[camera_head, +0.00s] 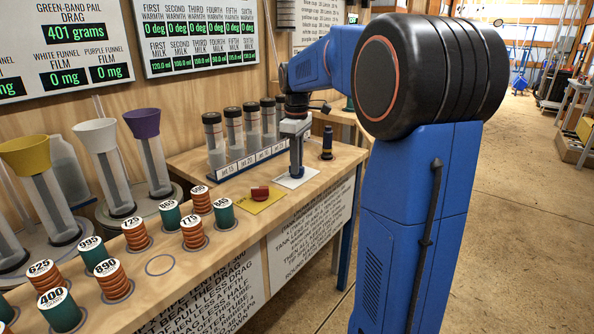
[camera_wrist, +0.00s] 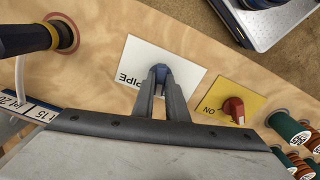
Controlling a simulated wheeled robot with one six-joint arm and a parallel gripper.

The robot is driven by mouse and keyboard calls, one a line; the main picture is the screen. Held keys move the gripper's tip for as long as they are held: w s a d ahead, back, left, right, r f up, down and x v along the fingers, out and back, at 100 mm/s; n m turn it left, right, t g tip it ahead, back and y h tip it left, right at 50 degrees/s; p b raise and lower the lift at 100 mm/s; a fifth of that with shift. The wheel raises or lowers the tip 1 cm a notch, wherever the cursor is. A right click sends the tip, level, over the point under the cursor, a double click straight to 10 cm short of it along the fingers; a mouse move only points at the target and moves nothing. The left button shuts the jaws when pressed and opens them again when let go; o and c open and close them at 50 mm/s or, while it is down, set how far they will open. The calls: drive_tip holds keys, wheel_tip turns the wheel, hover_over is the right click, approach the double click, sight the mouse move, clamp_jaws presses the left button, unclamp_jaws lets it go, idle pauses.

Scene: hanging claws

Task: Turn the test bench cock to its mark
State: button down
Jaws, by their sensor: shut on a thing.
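A blue cock handle (camera_wrist: 160,71) stands on a white plate (camera_wrist: 184,72) lettered PIPE on the bench. My gripper (camera_wrist: 160,92) is shut on this handle from above, its two fingers close together on either side. In the head view my gripper (camera_head: 296,165) points straight down over the white plate (camera_head: 297,181) near the bench's far end. A red knob (camera_wrist: 234,110) sits on a yellow plate (camera_wrist: 236,95) lettered ON, beside the white plate and apart from my gripper. It also shows in the head view (camera_head: 260,192). Any mark beside the blue handle is hidden or too small to tell.
Green and brown labelled spools (camera_head: 201,200) stand along the bench (camera_head: 190,262). A rack of grey tubes (camera_head: 234,130) is behind my gripper. A dark post (camera_head: 327,143) stands at the bench's end. Yellow, white and purple funnels (camera_head: 142,124) are at the left.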

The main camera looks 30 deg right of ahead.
drive_tip(key=n, duration=0.5)
drive_tip(key=c, duration=1.4)
unclamp_jaws()
drive_tip(key=shift+c, duration=0.2)
drive_tip(key=shift+r, duration=3.05)
